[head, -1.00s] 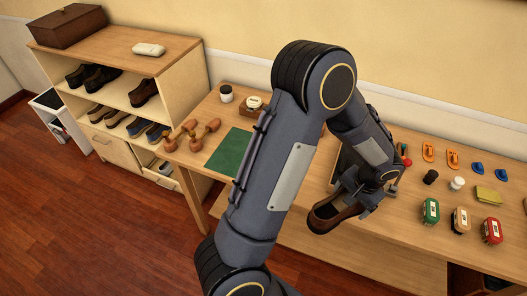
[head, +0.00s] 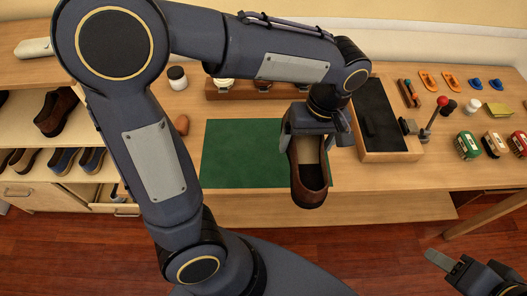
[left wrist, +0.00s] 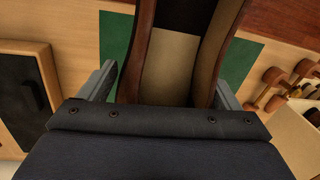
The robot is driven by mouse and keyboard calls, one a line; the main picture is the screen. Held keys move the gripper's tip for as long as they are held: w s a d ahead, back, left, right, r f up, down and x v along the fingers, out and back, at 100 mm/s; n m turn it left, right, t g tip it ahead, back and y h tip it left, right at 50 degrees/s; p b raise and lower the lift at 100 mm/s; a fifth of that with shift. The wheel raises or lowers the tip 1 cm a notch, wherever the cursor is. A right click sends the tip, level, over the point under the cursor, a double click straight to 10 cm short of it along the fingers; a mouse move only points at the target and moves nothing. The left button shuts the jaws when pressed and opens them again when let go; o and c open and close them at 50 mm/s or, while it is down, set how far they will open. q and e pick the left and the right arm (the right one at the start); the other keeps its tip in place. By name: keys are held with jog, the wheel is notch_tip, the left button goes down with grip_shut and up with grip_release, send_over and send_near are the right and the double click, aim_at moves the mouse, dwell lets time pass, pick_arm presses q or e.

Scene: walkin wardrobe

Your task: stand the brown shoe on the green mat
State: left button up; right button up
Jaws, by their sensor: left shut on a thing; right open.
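The brown shoe (head: 309,192) hangs in my left gripper (head: 310,135), its opening facing up and its toe toward the front of the table. In the left wrist view the shoe (left wrist: 146,45) lies between the two fingers (left wrist: 162,88). The green mat (head: 240,150) lies flat on the table, bare. The shoe overlaps the mat's right part in the head view and seems above it; the exact gap cannot be told. My right gripper (head: 472,275) is open and empty at the bottom right, partly cut off, in front of the table.
A wooden tray with a dark inset (head: 378,115) stands right of the mat, close to the shoe. Behind the mat is a brown rack (head: 225,90). A shoe shelf (head: 30,120) is at the left. Several tins (head: 468,145) stand at the right.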

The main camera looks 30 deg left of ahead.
pick_arm(q)
jog(key=w+a+f+p, duration=0.1)
jog(key=w+a+f, duration=0.25)
jog(key=a, duration=0.55)
send_over(264, 146)
jog(key=d, duration=0.1)
jog(key=f, duration=0.5)
jog(key=shift+d, duration=0.2)
jog(key=shift+a+f, duration=0.15)
jog(key=shift+f, duration=0.1)
jog(key=f, duration=0.3)
jog(key=shift+w+a+f, duration=0.15)
jog(key=shift+a, duration=0.15)
jog(key=shift+f, duration=0.2)
jog(key=shift+f, duration=0.2)
jog(key=o, duration=1.1)
